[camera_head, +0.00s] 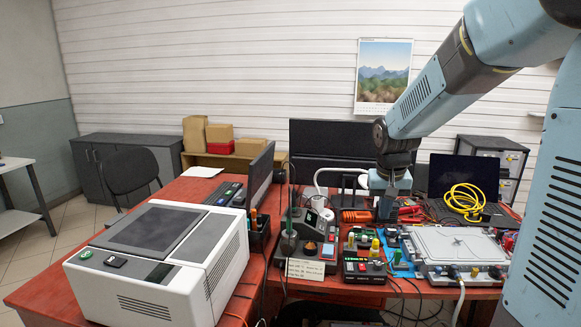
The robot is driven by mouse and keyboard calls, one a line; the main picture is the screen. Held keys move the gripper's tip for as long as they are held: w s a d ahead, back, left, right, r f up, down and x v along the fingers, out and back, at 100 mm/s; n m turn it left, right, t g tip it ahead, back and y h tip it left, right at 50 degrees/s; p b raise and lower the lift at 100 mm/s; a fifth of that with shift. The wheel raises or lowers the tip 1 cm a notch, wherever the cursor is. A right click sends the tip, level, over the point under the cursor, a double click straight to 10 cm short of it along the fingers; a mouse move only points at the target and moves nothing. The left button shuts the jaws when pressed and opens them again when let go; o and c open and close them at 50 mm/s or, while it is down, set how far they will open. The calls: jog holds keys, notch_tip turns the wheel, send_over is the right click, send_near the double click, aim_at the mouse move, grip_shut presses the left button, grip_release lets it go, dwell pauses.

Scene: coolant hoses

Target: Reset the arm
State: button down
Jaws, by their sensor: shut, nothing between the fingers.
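My arm reaches in from the upper right and bends down over the back of the red workbench (190,191). My gripper (385,216) points downward at its end, low above the cluttered rear part of the bench. It is shut and holds nothing. Its fingertips are small and dark here, and whether they touch anything below cannot be told. No coolant hose can be told apart for certain; a coiled yellow cable (464,200) lies on an open laptop (462,177) to the right of the gripper.
A white benchtop machine (150,270) fills the left front. Monitors (330,140) stand behind the gripper. A soldering station (307,240), a small dark box with knobs (364,266) and a white-topped case (450,245) crowd the bench. Open air lies above the machine.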

jog(key=s+r+t, duration=0.1)
jog(key=s+r, duration=0.2)
jog(key=s, duration=0.4)
jog(key=s+r+n+t, duration=0.1)
jog(key=s+r, duration=0.2)
jog(key=s, duration=0.5)
jog(key=s+r+t, duration=0.1)
jog(key=s+r, duration=0.2)
jog(key=s, duration=0.4)
jog(key=shift+s+a+r+y, duration=0.15)
jog(key=shift+s+r+y, duration=0.15)
jog(key=shift+r+y, duration=0.1)
